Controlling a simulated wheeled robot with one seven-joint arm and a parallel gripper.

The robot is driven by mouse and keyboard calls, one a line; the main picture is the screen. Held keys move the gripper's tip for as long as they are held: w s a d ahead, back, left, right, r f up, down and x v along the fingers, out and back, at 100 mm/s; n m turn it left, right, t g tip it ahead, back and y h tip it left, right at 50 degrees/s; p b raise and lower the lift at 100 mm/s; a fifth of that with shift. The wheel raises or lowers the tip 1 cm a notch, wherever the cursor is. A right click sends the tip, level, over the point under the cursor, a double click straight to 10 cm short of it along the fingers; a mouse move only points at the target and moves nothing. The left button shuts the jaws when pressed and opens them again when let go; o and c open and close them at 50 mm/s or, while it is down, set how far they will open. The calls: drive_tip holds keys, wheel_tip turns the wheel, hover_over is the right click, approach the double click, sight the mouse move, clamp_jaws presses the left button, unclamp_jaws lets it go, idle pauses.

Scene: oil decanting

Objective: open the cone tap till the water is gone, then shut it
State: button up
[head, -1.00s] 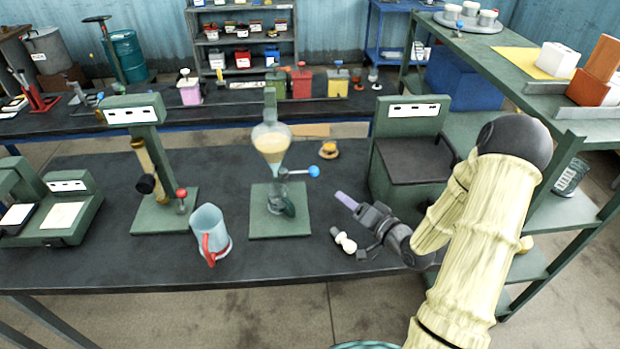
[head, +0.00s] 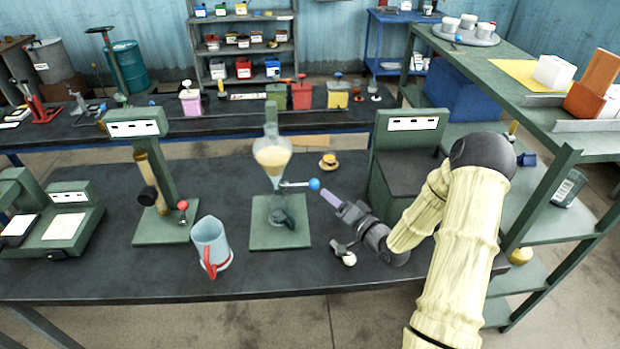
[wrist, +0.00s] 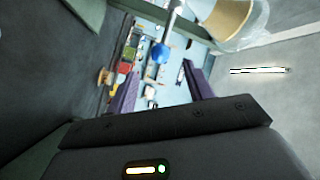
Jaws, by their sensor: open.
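The glass cone (head: 272,158) stands on a green stand (head: 262,236) in the middle of the bench, with cloudy cream liquid in its bulb. Its tap lever sticks out to the right and ends in a blue knob (head: 314,184). A small dark object sits under the cone on the stand's base. My gripper (head: 328,196) is just right of the knob and points at it. In the wrist view, the blue knob (wrist: 160,53) shows between the open purple fingers of my gripper (wrist: 159,72), beyond their tips. I see no contact.
A blue-grey jug (head: 210,243) with a red handle stands left of the stand. A green device (head: 166,225) with a tilted tube is further left. A green box-like device (head: 405,160) stands behind my arm. A small white object (head: 349,258) lies below my gripper.

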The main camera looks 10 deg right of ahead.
sight(305, 185)
drive_tip(key=p+x, duration=0.2)
drive_tip(key=x, duration=0.8)
drive_tip(key=shift+w+a+p, duration=0.25)
drive_tip(key=shift+w+p, duration=0.1)
drive_tip(key=shift+d+f, duration=0.1)
drive_tip(key=shift+d, duration=0.1)
clamp_jaws()
